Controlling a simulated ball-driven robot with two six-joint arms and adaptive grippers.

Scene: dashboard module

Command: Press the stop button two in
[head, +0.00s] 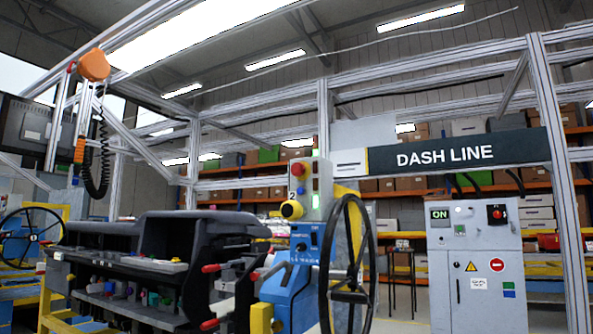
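A grey upright control box (312,188) stands near the middle of the head view, on the dashboard station. It has a round red button (297,170) on its front face, with a small dark "2" label (293,194) below it. A yellow round part (292,209) sticks out lower down, and a green light shows at the top. Whether the red button is pressed in cannot be told from here. Neither my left gripper nor my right gripper shows in this view.
A black dashboard module (165,255) sits left of the box. A blue fixture (290,285) and a black steering wheel (347,270) stand below it. A grey cabinet (475,270) with a red switch stands at right. An orange tool with a coiled cable (90,150) hangs at left.

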